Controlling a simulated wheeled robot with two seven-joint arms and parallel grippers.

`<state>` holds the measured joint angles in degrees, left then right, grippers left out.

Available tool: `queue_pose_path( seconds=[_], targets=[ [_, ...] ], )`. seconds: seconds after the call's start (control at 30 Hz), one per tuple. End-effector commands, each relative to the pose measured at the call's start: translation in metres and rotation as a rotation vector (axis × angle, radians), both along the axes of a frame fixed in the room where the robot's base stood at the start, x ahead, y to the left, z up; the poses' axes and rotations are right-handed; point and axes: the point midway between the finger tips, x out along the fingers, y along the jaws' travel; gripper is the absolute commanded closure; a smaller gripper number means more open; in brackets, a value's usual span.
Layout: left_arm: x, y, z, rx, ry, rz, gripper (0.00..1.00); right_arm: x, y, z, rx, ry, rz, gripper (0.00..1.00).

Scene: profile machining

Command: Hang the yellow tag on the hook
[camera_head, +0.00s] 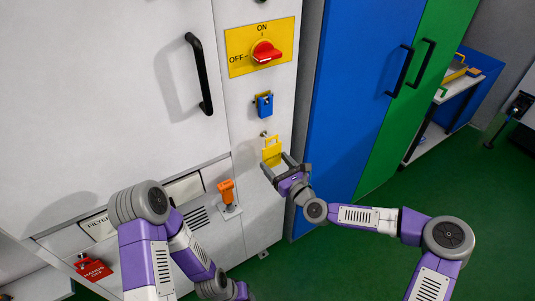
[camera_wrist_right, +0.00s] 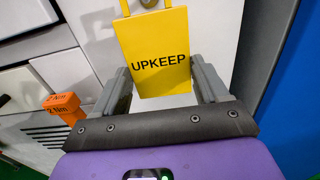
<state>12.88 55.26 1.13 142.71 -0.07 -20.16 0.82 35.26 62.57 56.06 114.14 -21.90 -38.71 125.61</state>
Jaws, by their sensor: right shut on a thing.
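The yellow tag (camera_head: 271,153) is a flat plate with a loop on top, held upright in front of the grey panel. In the right wrist view the tag (camera_wrist_right: 155,55) reads UPKEEP. My right gripper (camera_head: 275,169) is shut on its lower part, with one finger (camera_wrist_right: 165,85) on each side. The small metal hook (camera_head: 264,133) sticks out of the panel just above the tag. In the wrist view the hook's round end (camera_wrist_right: 148,3) shows within the tag's loop; I cannot tell whether the loop is around it. My left arm is at lower left, its fingers out of view.
A red rotary switch (camera_head: 264,53) on a yellow plate and a blue padlock-like part (camera_head: 264,104) are above the hook. An orange part (camera_head: 226,191) sticks out at lower left. A black door handle (camera_head: 199,74) is at left. The blue cabinet (camera_head: 350,100) stands to the right.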

Motion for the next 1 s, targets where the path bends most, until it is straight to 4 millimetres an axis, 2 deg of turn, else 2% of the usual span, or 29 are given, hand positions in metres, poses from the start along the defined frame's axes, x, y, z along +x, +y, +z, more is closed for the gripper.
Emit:
queue_pose_path(
  seconds=[0.2,0.57,1.0],
  targets=[
    [0.0,0.0,0.0,0.0,0.0,0.0,0.57,-0.009,-0.006,0.001,0.001,-0.001,0.001,0.51],
    [0.0,0.0,0.0,0.0,0.0,0.0,0.57,-0.01,-0.007,0.0,0.001,-0.001,0.0,0.51],
    [0.0,0.0,0.001,0.0,0.0,0.0,0.57,-0.033,-0.025,0.0,0.001,0.001,-0.001,0.51]
  ],
)
